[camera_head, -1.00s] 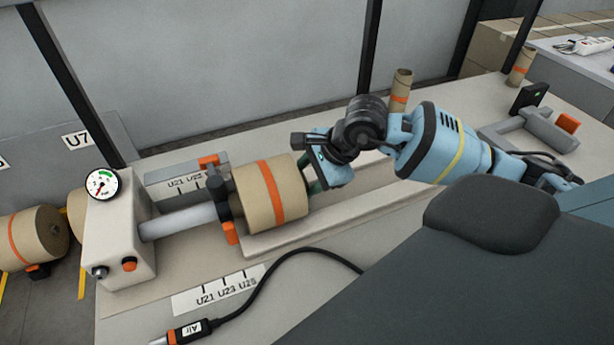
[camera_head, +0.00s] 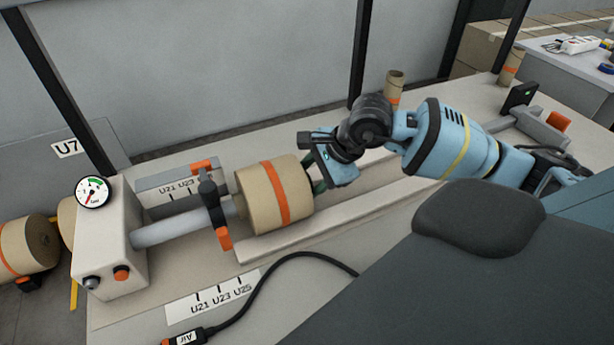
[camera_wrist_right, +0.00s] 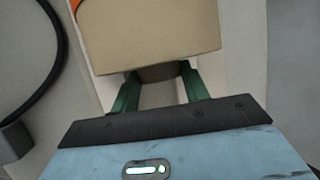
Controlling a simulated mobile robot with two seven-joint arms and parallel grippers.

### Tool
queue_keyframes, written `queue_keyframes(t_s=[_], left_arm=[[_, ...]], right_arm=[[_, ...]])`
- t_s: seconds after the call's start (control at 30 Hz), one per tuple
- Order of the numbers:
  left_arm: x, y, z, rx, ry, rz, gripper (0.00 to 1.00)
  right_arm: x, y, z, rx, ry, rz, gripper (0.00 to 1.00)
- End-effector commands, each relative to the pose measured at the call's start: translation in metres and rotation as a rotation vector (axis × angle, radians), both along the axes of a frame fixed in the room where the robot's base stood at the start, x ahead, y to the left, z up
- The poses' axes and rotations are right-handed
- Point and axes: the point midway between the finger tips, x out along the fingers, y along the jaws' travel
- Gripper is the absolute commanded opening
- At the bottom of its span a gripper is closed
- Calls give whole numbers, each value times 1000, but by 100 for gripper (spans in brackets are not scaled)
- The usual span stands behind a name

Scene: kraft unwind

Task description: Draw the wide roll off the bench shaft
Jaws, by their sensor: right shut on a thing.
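The wide roll (camera_head: 262,200), brown kraft with an orange band, sits around the grey bench shaft (camera_head: 172,230). A short stretch of shaft shows between the roll and the dark collar with orange ends (camera_head: 213,205). My right gripper (camera_head: 316,182) is at the roll's right end. In the right wrist view the green fingers (camera_wrist_right: 158,82) close on either side of a dark round end (camera_wrist_right: 158,73) under the roll (camera_wrist_right: 150,35). The shaft inside the roll is hidden. My left gripper is not in view.
A white housing (camera_head: 108,240) with a gauge (camera_head: 92,191) holds the shaft's left end. A pale raised rail (camera_head: 330,230) runs beneath and right of the roll. A black air hose (camera_head: 262,272) lies in front. A narrow upright roll (camera_head: 394,88) stands behind my right arm.

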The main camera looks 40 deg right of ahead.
Motion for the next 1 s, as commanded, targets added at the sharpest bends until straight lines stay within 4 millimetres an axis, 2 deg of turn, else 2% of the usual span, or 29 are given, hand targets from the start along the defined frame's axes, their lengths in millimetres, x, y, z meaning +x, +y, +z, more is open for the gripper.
queue_keyframes(t_s=[1.0], left_arm=[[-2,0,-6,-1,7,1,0]], right_arm=[[-7,-31,0,-2,1,-2,13]])
